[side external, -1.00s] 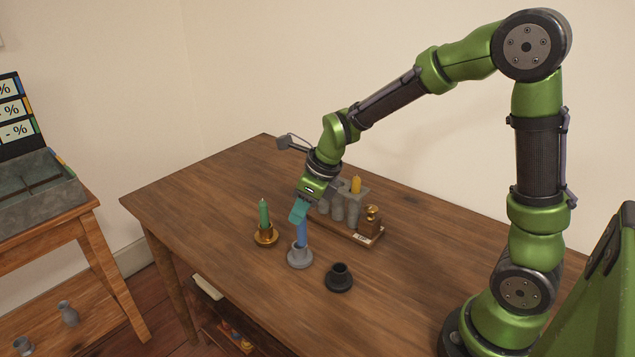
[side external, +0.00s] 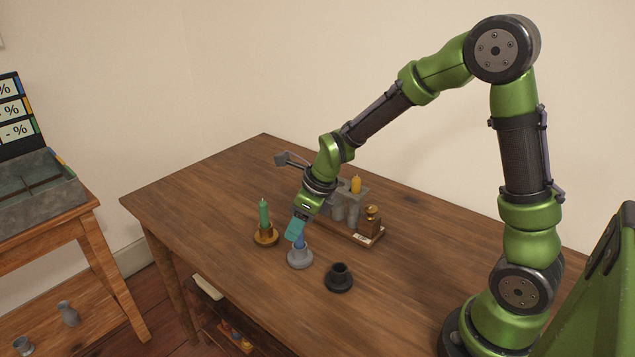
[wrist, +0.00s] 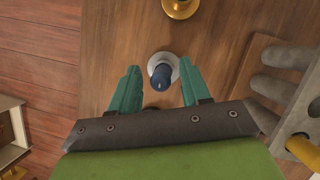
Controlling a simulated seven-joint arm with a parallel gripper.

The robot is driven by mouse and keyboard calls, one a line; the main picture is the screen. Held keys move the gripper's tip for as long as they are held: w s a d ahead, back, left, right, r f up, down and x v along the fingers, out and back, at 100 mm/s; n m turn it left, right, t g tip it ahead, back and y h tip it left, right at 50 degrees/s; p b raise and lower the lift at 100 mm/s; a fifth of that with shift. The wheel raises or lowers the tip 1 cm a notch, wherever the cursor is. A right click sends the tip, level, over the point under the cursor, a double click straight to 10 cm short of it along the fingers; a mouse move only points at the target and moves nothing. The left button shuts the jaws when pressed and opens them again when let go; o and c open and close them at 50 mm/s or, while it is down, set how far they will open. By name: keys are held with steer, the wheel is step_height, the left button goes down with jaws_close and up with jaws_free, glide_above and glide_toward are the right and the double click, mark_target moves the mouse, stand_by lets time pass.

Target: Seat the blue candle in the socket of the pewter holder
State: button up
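The pewter holder (side external: 300,260) stands on the wooden table, grey with a round base. The blue candle (side external: 300,243) is upright at its socket; the fingers hide its upper part in the side view. In the wrist view the candle (wrist: 160,77) is seen end-on, with the holder's pale rim (wrist: 174,60) around its far side. I cannot tell how deep it sits. My gripper (side external: 296,231) is low over the holder, its teal fingers pointing down. In the wrist view my gripper (wrist: 160,67) is open, with a finger either side of the candle and visible gaps to both.
A green candle (side external: 264,214) stands in a brass holder (side external: 266,238) to the left. A black holder (side external: 339,280) is to the right. Behind are a grey rack (side external: 351,208) with a yellow candle (side external: 356,184) and a brass weight (side external: 371,220). The table's front left is clear.

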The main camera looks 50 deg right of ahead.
steer(key=shift+r, duration=0.25)
steer(key=v, duration=1.1)
steer(key=s+a+r+n+t, duration=0.1)
steer(key=s+r+n, duration=0.1)
steer(key=s+n, duration=0.5)
steer(key=s+a+r+n+t, duration=0.2)
steer(key=s+n, duration=0.5)
steer(key=n, duration=1.3)
steer(key=shift+s+r, duration=0.3)
steer(key=shift+r, duration=0.4)
